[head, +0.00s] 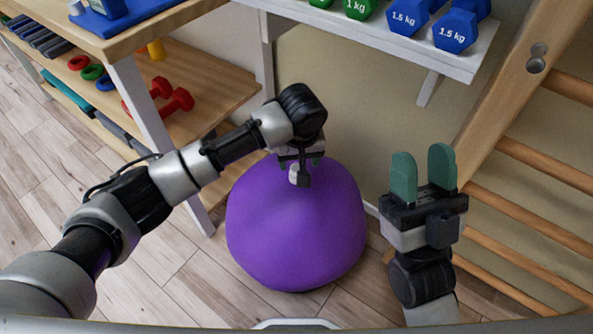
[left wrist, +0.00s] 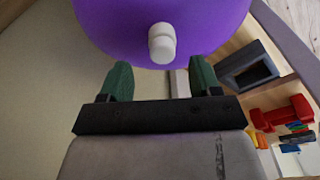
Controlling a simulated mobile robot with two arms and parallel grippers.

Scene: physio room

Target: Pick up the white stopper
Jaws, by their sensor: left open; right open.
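In the head view the purple ball (head: 295,235) rests on the floor, and a small white shape by my left gripper appears to be the stopper (head: 295,174). My left gripper (head: 298,161) is open and empty at the upper part of the ball. In the left wrist view the stopper shows just past its green fingertips (left wrist: 162,72), roughly midway between them. My right gripper (head: 423,165) is open and empty, fingers up, right of the ball.
A wooden shelf unit (head: 215,85) with red dumbbells (head: 177,103) stands left of the ball. A white rack shelf (head: 400,37) with blue and green dumbbells is above. Wooden wall bars (head: 530,158) stand at the right. The floor (head: 180,265) in front is clear.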

